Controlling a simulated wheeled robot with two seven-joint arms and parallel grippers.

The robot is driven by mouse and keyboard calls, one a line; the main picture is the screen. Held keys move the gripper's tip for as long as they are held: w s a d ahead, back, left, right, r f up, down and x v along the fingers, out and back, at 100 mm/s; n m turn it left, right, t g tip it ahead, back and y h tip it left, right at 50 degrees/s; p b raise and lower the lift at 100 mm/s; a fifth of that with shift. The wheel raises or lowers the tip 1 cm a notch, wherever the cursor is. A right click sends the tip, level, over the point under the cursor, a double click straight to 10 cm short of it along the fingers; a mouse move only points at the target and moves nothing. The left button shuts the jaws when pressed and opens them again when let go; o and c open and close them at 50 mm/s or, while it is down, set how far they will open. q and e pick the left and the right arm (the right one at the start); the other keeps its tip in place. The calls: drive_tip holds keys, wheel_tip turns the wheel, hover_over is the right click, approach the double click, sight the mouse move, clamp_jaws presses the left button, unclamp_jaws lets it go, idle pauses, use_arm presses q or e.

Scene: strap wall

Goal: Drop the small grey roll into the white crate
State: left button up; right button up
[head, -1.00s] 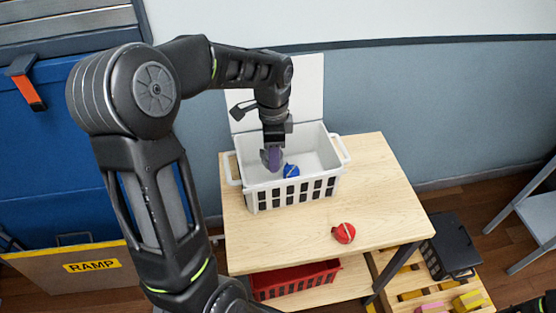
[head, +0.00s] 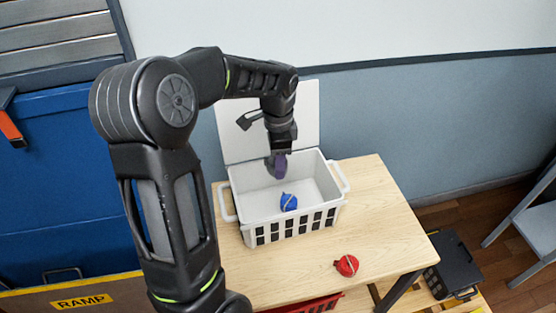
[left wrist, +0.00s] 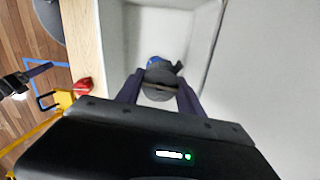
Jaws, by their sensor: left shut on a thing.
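My left gripper (head: 277,165) is shut on the small grey roll (left wrist: 160,84), which sits between its dark purple fingers. In the head view the roll (head: 270,166) is partly hidden by a finger. The gripper points down over the white crate (head: 275,231), near its back wall, with the roll at about rim height. The crate stands on the wooden table with its lid (head: 240,135) raised behind it. My right gripper seems to show at the left edge of the left wrist view (left wrist: 22,82), too small to read.
A blue roll (head: 288,202) lies inside the crate. A red crate (head: 310,304) is below the tabletop. A black box (head: 452,262) stands low at the right.

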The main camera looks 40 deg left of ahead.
use_arm(q)
wheel_tip(320, 180, down, 5)
drive_tip(key=b, duration=0.3)
drive_tip(key=shift+r, duration=0.15)
drive_tip(key=o, duration=1.4)
wheel_tip(320, 180, up, 8)
drive_tip(key=shift+f+b, duration=0.1)
drive_tip(key=shift+b, duration=0.3)
